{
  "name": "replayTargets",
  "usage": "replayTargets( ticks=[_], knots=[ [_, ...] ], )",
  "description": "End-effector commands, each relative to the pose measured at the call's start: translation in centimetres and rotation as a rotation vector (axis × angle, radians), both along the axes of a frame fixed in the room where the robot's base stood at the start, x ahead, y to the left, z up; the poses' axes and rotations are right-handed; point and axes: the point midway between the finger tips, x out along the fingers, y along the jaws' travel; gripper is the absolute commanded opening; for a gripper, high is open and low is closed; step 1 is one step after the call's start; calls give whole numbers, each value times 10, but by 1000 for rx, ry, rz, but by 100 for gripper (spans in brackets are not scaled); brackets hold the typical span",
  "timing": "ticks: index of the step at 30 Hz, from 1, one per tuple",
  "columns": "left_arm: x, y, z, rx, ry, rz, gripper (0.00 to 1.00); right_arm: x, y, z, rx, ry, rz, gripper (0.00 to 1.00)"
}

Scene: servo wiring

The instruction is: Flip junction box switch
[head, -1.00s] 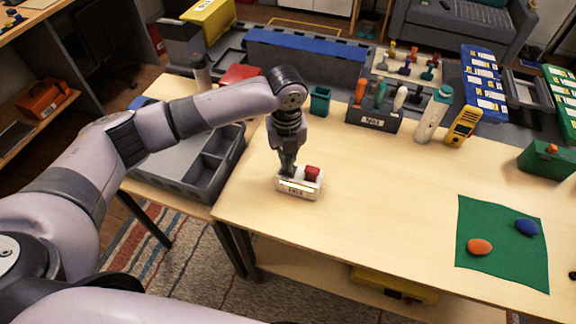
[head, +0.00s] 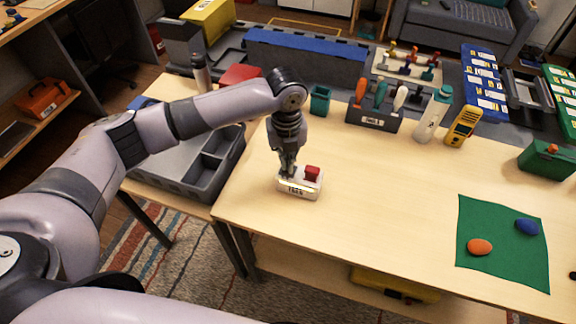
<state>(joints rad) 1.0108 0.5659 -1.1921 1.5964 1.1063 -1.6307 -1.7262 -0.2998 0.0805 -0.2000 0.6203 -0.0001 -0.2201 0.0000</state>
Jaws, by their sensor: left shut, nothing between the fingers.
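The junction box (head: 299,187) is a small white box with a dark-lettered label on its front. It sits on the wooden table near the table's left front edge. A red switch (head: 312,173) stands up on the right part of its top. My left gripper (head: 288,172) points down at the left part of the box top, left of the red switch. Its fingers are shut and hold nothing. The fingertips hide part of the box top, and I cannot tell whether they touch it. My right gripper is not in view.
A grey tray (head: 232,165) lies left of the table. A tool holder (head: 372,119) and a yellow meter (head: 463,126) stand at the back. A green mat (head: 503,262) with an orange and a blue piece lies at right. The table's middle (head: 400,200) is clear.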

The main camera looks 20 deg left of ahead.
Motion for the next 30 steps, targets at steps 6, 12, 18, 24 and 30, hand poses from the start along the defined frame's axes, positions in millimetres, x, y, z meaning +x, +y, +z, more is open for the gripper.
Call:
replayTargets(
  ticks=[6,12,18,24,30],
  knots=[
    [0,0,-4,0,0,0,0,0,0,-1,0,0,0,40],
    [0,0,-7,0,1,0,0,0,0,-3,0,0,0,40],
    [0,0,-10,0,1,0,0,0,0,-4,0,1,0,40],
    [0,0,-13,0,1,0,0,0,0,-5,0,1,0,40],
    [0,0,-16,0,1,0,0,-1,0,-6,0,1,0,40]
  ],
)
